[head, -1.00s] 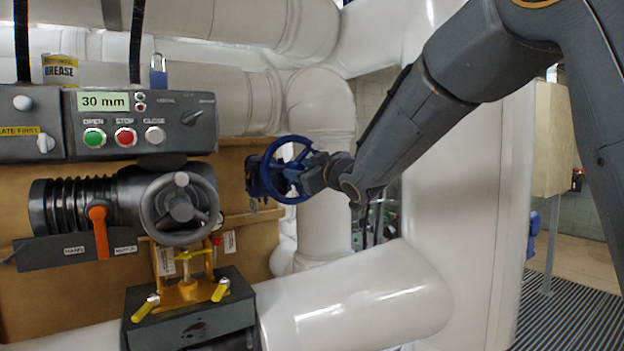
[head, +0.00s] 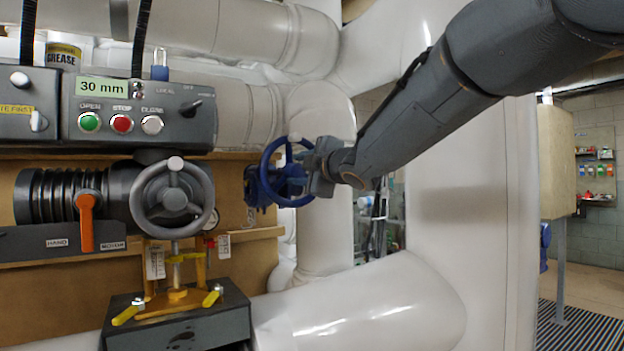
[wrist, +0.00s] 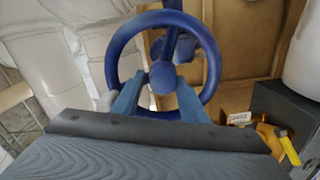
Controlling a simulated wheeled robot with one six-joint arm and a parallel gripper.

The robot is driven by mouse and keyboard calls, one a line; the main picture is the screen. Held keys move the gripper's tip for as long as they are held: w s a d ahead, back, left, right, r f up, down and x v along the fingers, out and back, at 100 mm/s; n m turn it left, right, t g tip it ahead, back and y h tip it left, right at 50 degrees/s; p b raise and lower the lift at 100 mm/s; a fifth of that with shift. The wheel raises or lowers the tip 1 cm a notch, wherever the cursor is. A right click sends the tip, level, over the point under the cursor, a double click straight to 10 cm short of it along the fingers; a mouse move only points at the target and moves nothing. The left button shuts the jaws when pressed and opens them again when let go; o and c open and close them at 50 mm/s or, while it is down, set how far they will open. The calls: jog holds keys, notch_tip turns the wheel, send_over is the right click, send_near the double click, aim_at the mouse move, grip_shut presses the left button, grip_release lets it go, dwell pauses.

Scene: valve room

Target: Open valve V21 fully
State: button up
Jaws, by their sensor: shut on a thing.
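A blue handwheel (head: 268,184) stands on a blue valve body in front of the brown board. It fills the middle of the wrist view (wrist: 113,65), with its round hub and a spoke running upward. My gripper (head: 303,168) is at the wheel's right side in the head view and hides part of it. In the wrist view my gripper's two fingers (wrist: 158,92) reach over the lower rim, one on each side below the hub. They are shut on the wheel; exactly which part they grip is hard to tell. No V21 label is readable.
A grey actuator with a grey handwheel (head: 144,196) and an orange lever (head: 86,222) stands to the left. Above it a control box (head: 138,112) reads 30 mm. Large white pipes (head: 360,300) run below and behind. Open floor lies at the far right.

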jog(key=shift+a+n+b, duration=0.25)
jog(key=shift+n+b, duration=0.2)
jog(key=shift+n, duration=0.45)
jog(key=n+b, duration=0.3)
jog(key=shift+w+f, duration=0.1)
jog(key=n+b, duration=0.2)
jog(key=shift+n, duration=0.4)
jog(key=shift+r+n+b, duration=0.25)
jog(key=shift+n+b, duration=0.6)
jog(key=shift+n, duration=0.65)
jog(key=o, duration=1)
jog(key=shift+w+a+f, duration=0.1)
jog(key=shift+f, duration=0.05)
jog(key=shift+d+f, duration=0.1)
jog(key=shift+d, duration=0.1)
